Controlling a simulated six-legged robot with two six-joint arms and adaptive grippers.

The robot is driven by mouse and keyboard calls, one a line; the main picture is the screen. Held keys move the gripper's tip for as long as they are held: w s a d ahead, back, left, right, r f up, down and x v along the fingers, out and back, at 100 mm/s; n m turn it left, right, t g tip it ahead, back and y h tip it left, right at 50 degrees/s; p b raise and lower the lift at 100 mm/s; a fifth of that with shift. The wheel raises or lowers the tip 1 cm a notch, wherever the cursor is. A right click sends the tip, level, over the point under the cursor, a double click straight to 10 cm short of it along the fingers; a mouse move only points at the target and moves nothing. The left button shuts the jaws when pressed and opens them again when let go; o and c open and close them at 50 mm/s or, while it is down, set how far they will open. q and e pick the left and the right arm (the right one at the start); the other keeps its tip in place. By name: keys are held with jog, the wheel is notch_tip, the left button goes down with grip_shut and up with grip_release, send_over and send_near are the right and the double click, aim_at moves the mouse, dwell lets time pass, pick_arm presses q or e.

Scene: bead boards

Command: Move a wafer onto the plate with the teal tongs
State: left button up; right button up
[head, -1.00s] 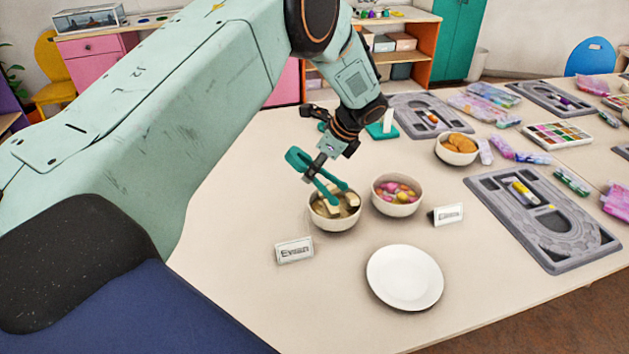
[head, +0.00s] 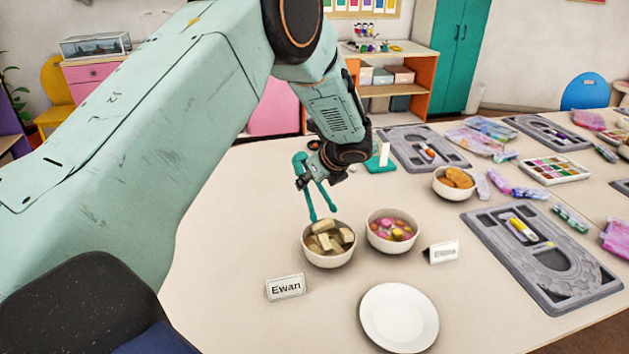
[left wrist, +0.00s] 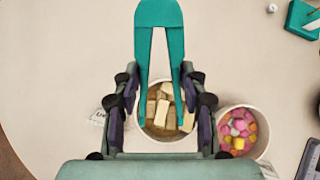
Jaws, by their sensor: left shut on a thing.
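My left gripper (head: 316,178) is shut on the teal tongs (head: 307,185). It also shows in the left wrist view (left wrist: 160,74), with the tongs' two arms spread apart. The tips hang at the far rim of the wafer bowl (head: 328,260), seemingly above it, and I see no wafer between them. Several pale wafers (head: 325,240) lie in this white bowl, and they show between the tong arms in the left wrist view (left wrist: 164,108). The white plate (head: 399,318) is empty, nearer the front and to the right. My right gripper is not in view.
A bowl of pink and yellow sweets (head: 392,231) stands close right of the wafer bowl. An "Ewan" card (head: 286,287) and another card (head: 442,251) stand nearby. A biscuit bowl (head: 454,183), a teal stand (head: 381,163) and a grey board (head: 541,250) are farther right.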

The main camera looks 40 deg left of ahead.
pick_arm(q)
jog(key=f+b, duration=0.2)
jog(key=f, duration=0.1)
jog(key=f+b, duration=0.6)
jog(key=shift+w+d+f, duration=0.1)
jog(key=shift+d+f, duration=0.2)
jog(key=shift+f, duration=0.1)
jog(key=shift+d, duration=0.2)
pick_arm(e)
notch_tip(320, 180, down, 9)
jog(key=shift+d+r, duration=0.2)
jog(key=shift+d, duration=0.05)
